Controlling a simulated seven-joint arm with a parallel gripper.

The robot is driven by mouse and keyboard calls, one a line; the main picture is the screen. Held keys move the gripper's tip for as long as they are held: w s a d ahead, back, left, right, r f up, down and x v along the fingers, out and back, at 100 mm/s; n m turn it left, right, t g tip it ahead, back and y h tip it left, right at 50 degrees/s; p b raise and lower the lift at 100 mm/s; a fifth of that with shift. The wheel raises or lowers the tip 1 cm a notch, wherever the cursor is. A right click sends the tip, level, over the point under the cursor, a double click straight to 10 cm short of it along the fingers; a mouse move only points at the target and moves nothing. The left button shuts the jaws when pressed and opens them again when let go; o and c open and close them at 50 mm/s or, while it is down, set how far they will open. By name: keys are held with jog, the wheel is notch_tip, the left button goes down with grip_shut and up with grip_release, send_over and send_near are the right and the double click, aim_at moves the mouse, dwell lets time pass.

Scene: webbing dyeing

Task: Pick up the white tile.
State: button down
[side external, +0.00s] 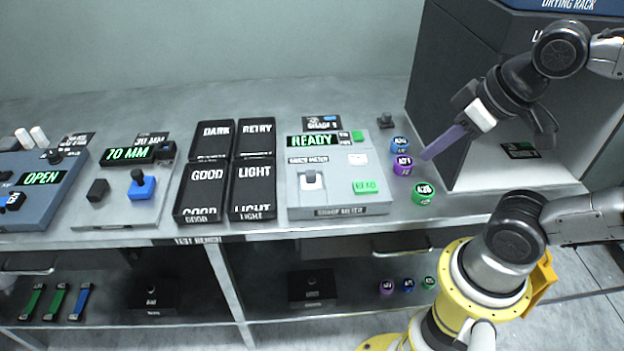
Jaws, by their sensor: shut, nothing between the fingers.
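A small white piece with a dark knob on top (312,183), which looks like the white tile, sits on the pale face of the shade meter (331,199). My gripper (427,155) is to the right of the meter, above the numbered pucks. Its long purple-grey fingers slant down to the left and look closed. The fingertips are close to the blue puck (401,146) and purple puck (403,166) in the picture; I cannot tell whether they touch. The gripper is apart from the white tile.
A green puck (423,194) stands near the bench's front edge. Black trays (202,190) lie left of the meter, then a 70 MM station with a blue knobbed block (141,185). A tall dark drying rack (440,75) stands at right. A small dark knobbed piece (385,120) sits behind the pucks.

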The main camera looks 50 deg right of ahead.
jog(key=c, duration=1)
grip_release()
